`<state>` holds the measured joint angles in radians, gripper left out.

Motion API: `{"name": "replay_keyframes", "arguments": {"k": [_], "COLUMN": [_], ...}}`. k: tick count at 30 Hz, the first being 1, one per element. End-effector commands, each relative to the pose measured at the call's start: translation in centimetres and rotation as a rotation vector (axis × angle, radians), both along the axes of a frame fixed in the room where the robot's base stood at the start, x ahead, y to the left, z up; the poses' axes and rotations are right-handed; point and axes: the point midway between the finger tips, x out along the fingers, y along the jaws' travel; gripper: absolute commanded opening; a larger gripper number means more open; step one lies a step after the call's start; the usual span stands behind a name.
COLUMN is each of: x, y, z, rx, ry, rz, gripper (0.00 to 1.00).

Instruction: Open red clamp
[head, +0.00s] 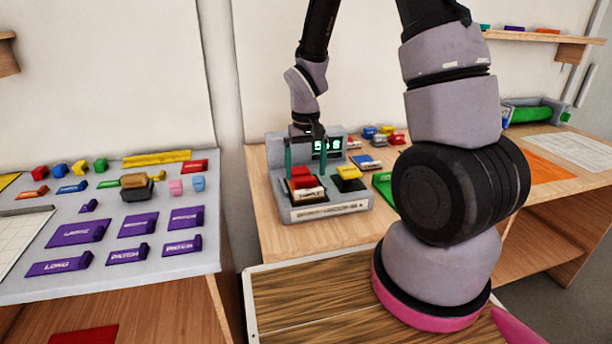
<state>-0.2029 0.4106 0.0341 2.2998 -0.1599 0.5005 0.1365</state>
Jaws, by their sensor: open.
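The red clamp (302,183) is a red block on the left of the grey device (330,212), above a white labelled piece (308,195). My gripper (306,171) points down at it with its two teal fingers apart. One finger shows at each side of the red clamp's upper part in the picture. I cannot tell whether the fingers touch it. A yellow clamp (348,175) on a dark base sits just right of the gripper on the same device.
A green-lit display (327,146) stands behind the gripper. Small coloured blocks (385,133) and a green piece (383,184) lie right of the device. The left table (40,290) holds purple labelled pieces. My arm hides part of the right bench (565,185).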

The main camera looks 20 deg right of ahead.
Motion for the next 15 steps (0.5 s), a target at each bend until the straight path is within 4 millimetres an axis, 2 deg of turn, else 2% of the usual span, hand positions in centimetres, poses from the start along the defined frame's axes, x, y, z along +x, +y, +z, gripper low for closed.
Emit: {"name": "replay_keyframes", "arguments": {"k": [3, 6, 15], "x": [0.0, 0.0, 0.0], "y": [0.0, 0.0, 0.0], "z": [-1.4, -2.0, -2.2], "rx": [0.0, 0.0, 0.0], "ry": [0.002, 0.001, -0.001], "rz": [0.001, 0.0, -0.001], "gripper": [1.0, 1.0, 1.0]}}
